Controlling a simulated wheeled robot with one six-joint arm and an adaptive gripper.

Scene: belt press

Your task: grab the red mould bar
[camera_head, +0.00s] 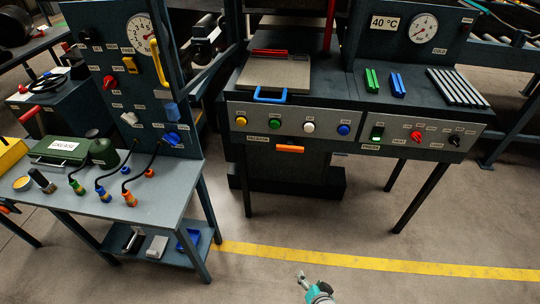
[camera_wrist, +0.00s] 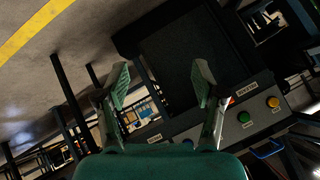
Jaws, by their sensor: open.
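A red bar (camera_head: 270,52) lies at the back edge of the light square plate (camera_head: 275,72) on the press bench. A green bar (camera_head: 371,80) and a blue bar (camera_head: 398,84) lie to its right on the dark bench top. My gripper (camera_head: 301,276) is low in front of the bench, over the floor, well away from the bars. In the wrist view my gripper (camera_wrist: 162,82) is open, with nothing between its fingers. The red bar cannot be made out in the wrist view.
The press bench's button panel (camera_head: 290,124) has an orange handle (camera_head: 290,149) below it. A blue handle (camera_head: 270,96) juts from the plate. A grey ribbed block (camera_head: 459,87) lies at right. A side table (camera_head: 110,195) stands left. The floor around the yellow line (camera_head: 380,263) is clear.

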